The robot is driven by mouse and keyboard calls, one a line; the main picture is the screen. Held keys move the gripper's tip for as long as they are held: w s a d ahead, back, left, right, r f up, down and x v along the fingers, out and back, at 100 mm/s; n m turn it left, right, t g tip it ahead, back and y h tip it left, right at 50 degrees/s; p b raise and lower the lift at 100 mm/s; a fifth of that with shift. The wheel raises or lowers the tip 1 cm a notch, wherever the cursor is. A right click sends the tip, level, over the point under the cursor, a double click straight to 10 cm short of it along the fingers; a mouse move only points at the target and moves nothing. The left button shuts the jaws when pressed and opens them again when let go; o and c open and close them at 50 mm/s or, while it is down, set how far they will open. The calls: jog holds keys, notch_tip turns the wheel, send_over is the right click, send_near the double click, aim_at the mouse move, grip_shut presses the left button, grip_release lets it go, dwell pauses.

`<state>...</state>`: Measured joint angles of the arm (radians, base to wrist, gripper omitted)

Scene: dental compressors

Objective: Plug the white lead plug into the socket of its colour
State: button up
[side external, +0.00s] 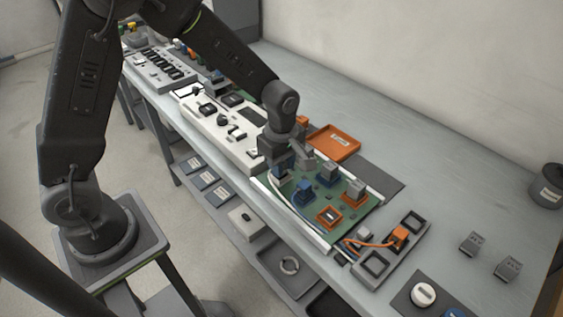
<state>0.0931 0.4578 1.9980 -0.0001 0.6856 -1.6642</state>
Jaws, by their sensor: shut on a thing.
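My gripper (284,155) is low over the far left part of the green circuit board (318,194). It is shut on a small pale block, which looks like the white lead plug (281,172); the fingers partly hide it. A blue connector block (304,191) and a grey one (328,172) stand on the board close to the right of my gripper. An orange block (354,190) and a square orange-rimmed socket (330,215) are further right. I cannot tell whether the pale block touches the board or which socket lies beneath it.
A grey holder (388,254) at the board's right end carries an orange plug (398,237) with its lead. An orange tray (334,142) lies behind the board. A white panel unit (215,125) stands to the left.

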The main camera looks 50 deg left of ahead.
jog(key=shift+f, duration=0.4)
jog(key=o, duration=1.3)
jog(key=shift+r, duration=0.1)
jog(key=shift+r, duration=3.45)
